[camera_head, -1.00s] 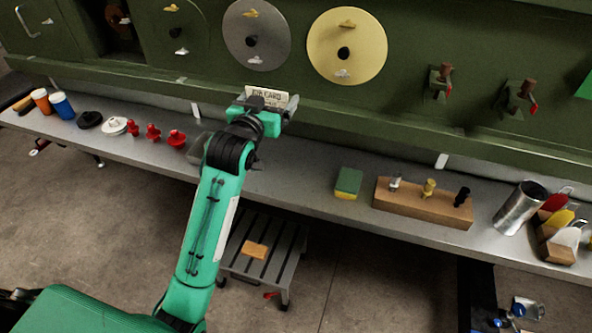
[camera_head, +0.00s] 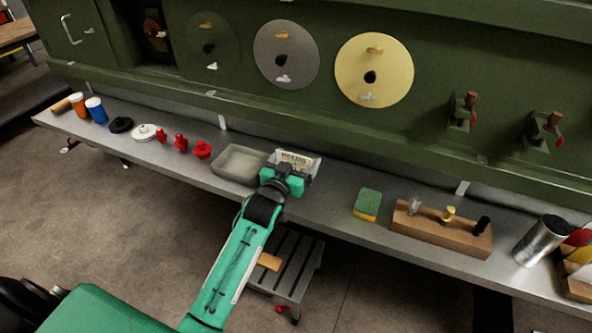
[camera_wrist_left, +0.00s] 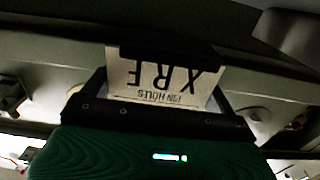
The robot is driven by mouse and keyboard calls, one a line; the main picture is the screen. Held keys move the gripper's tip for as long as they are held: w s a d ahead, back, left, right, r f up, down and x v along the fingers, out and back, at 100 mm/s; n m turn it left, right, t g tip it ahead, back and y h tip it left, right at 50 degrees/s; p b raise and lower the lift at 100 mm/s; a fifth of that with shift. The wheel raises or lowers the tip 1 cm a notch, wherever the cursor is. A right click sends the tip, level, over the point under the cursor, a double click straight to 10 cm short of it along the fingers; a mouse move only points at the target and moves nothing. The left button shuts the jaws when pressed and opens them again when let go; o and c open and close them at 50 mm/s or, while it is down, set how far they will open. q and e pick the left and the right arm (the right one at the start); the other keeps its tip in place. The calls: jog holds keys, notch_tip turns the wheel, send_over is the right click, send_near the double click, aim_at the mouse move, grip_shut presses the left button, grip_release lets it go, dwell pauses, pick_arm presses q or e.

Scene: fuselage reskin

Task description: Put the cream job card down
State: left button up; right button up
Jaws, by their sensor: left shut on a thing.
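The cream job card (camera_head: 296,160) shows above my left gripper (camera_head: 290,172) in the head view, low over the grey shelf. In the left wrist view the card (camera_wrist_left: 165,82) stands between the fingers, its dark print upside down, with a dark finger across its upper edge. My left gripper is shut on the card. I cannot tell whether the card touches the shelf. My right gripper is not in view.
A grey tray (camera_head: 240,164) lies just left of the gripper on the shelf (camera_head: 330,197). Red knobs (camera_head: 181,144) stand further left. A green and yellow sponge (camera_head: 367,204) and a wooden block (camera_head: 441,229) with fittings stand to the right. The green panel rises behind.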

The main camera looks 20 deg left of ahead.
pick_arm(q)
jog(key=shift+f, duration=2.05)
jog(key=shift+f, duration=0.15)
jog(key=o, duration=0.7)
